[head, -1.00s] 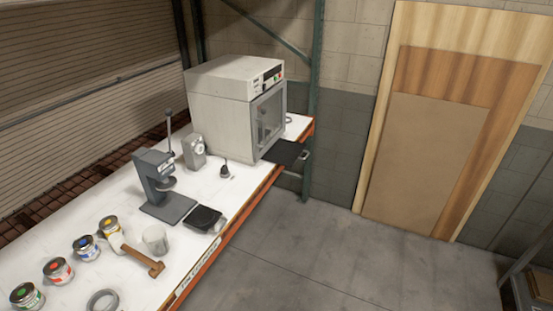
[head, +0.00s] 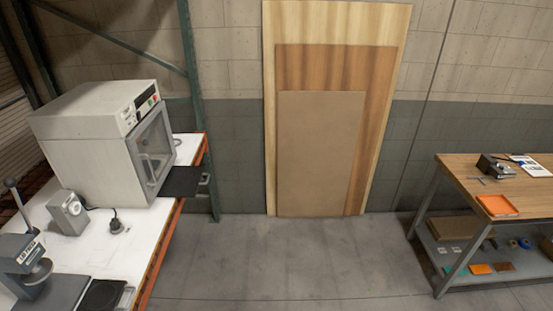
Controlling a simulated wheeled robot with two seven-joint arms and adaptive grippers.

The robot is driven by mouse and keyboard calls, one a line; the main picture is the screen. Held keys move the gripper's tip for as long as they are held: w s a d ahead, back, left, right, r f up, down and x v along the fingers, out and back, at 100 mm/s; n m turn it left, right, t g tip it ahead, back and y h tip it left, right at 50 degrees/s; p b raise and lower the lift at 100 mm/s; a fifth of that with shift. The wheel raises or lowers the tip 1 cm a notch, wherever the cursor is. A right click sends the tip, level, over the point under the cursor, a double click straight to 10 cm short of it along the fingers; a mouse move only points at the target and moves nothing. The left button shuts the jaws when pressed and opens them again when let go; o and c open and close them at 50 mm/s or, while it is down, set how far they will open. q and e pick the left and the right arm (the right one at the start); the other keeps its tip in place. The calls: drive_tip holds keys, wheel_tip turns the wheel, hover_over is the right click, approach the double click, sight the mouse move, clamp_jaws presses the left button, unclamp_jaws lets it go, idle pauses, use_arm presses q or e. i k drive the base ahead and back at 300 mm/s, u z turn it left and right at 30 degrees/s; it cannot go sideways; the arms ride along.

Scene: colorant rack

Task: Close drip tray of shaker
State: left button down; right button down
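The shaker (head: 105,140) is a white box-shaped machine with a glazed front door, standing at the far end of the white bench on the left. Its drip tray (head: 182,181) is a flat black tray that sticks out below the door, past the bench's orange front edge. A small grey handle (head: 204,182) shows at the tray's outer end. The tray is pulled out. Neither of my grippers shows in the head view.
The bench (head: 100,255) also holds a grey press (head: 25,270), a small grey device (head: 67,212) and a black scale (head: 103,294). A wooden worktable (head: 465,175) stands at right. Wood panels (head: 320,150) lean on the wall. The floor (head: 290,260) between is clear.

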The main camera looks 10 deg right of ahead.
sight(181, 181)
drive_tip(key=z, duration=0.65)
drive_tip(key=i, duration=1.95)
drive_tip(key=u, duration=1.15)
drive_tip(key=i, duration=0.7)
drive_tip(key=u, duration=0.85)
